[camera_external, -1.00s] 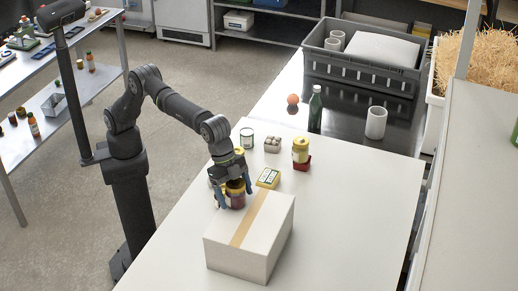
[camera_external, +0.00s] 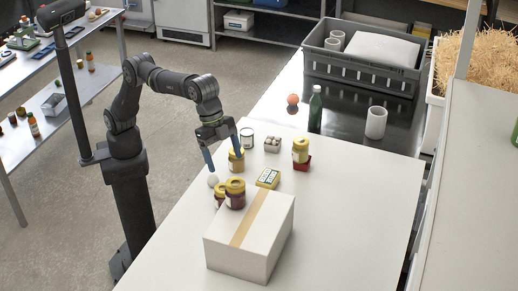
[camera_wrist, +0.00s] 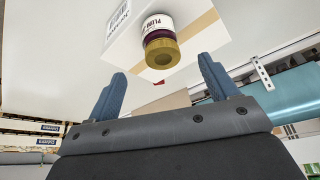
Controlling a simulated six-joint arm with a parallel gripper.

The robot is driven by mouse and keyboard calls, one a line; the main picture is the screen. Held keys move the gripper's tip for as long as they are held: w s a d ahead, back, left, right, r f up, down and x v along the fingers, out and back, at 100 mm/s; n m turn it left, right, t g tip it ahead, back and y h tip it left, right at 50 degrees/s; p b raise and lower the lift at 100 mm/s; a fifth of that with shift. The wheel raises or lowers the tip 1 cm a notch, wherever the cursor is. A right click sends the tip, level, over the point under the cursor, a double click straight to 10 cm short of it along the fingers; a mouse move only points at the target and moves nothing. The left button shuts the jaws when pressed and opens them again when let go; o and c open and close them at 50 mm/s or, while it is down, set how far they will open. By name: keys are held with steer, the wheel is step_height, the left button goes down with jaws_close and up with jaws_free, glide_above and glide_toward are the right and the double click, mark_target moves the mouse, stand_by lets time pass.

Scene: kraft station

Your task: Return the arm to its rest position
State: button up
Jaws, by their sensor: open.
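My gripper (camera_external: 225,163) is open and empty, raised above the white table behind the cardboard box. Its two blue fingers are spread wide in the wrist view (camera_wrist: 161,72), with nothing between them. The jar (camera_wrist: 160,45) also shows beyond the fingers in the wrist view. My gripper is apart from it. My arm is bent at the elbow over the left table edge.
A green bottle (camera_external: 315,110) and grey crate (camera_external: 362,62) are farther back.

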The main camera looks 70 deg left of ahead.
mark_target(234, 182)
steer(key=x, duration=1.2)
steer(key=shift+f, duration=0.15)
step_height(234, 182, up, 3)
steer(key=shift+f, duration=0.25)
steer(key=shift+r, duration=0.75)
